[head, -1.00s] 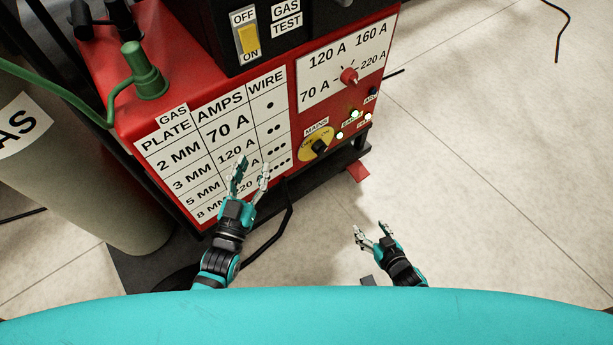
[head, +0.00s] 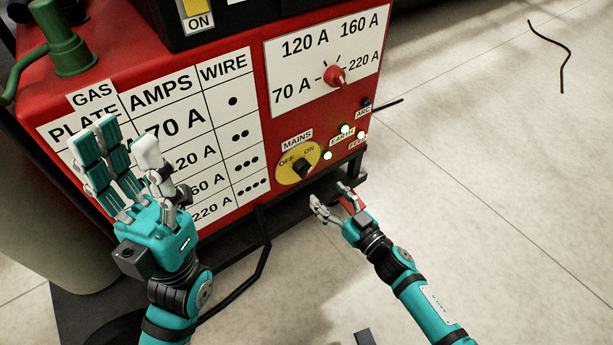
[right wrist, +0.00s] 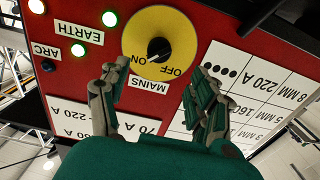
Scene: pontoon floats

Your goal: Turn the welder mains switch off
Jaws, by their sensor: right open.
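The mains switch is a black knob (head: 303,168) on a yellow disc (head: 285,172) low on the red welder's front. OFF is printed at its left and ON at its upper right. In the right wrist view the picture is turned over; the knob (right wrist: 158,48) has a pale mark that seems to face ON. My right gripper (head: 329,196) is open and empty, just below and right of the switch, apart from it. In the wrist view its fingers (right wrist: 153,82) spread on either side below the disc. My left gripper (head: 126,145) is open and empty before the chart.
Lit indicator lamps (head: 345,129) sit right of the switch. A red amperage knob (head: 334,75) is above. The settings chart (head: 240,120) is on the left. A grey cylinder (head: 35,200) stands at the left. Pale floor (head: 480,170) at the right is clear except for a cable.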

